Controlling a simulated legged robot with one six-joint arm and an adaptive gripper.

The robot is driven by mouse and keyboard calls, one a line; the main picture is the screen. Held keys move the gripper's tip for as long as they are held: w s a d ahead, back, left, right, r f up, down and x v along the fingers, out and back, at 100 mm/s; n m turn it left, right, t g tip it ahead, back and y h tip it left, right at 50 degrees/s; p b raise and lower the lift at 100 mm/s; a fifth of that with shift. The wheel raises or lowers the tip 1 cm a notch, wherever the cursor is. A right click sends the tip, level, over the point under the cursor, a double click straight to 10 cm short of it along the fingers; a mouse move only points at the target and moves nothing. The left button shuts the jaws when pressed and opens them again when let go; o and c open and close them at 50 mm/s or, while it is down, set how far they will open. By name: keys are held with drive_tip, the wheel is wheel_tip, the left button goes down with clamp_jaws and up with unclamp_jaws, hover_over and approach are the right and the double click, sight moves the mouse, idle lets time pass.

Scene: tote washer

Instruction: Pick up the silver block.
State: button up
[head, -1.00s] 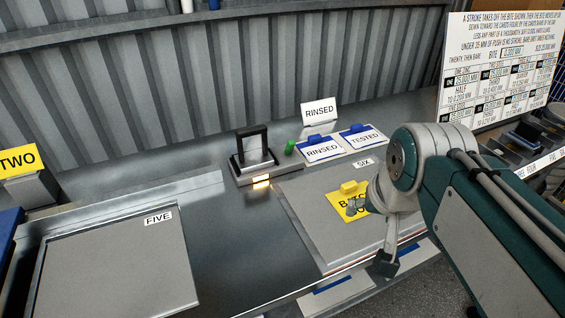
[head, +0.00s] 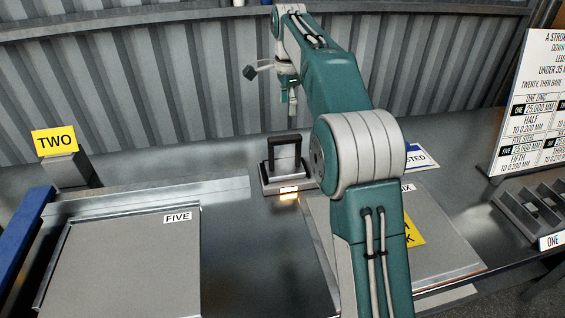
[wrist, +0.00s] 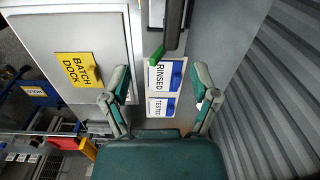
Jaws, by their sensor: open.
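I cannot pick out the silver block for sure. A small grey piece (head: 533,207) sits in the dark slotted rack marked ONE at the right of the head view, too small to identify. My gripper (head: 271,92) is raised in front of the ribbed wall, above the back of the metal counter. In the wrist view my gripper (wrist: 162,78) has its two fingers spread apart, with nothing between them. Beyond the fingers lie the RINSED card (wrist: 160,76) and the TESTED card (wrist: 160,107).
A grey device with a black upright frame (head: 285,147) and a lit front stands mid-counter. Panel FIVE (head: 125,260) is at left, with sign TWO (head: 54,141) behind. The yellow BATCH DOCK card (wrist: 78,69) lies on a grey panel. A text board (head: 520,110) stands at right.

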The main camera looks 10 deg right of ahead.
sight(285, 136)
drive_tip(key=shift+w+d+f+m, duration=0.2)
drive_tip(key=shift+w+f+m, duration=0.15)
drive_tip(key=shift+f, duration=0.2)
drive_tip(key=shift+w+d+f+m, duration=0.2)
drive_tip(key=shift+w+f+m, duration=0.05)
drive_tip(key=shift+w+f, duration=0.25)
wheel_tip(285, 136, down, 5)
drive_tip(key=shift+r, duration=0.2)
drive_tip(key=f, duration=0.3)
drive_tip(key=a+f, duration=0.1)
drive_tip(key=f, duration=0.1)
drive_tip(key=shift+w, duration=0.3)
drive_tip(key=shift+f, duration=0.3)
drive_tip(key=shift+f, duration=0.25)
clamp_jaws()
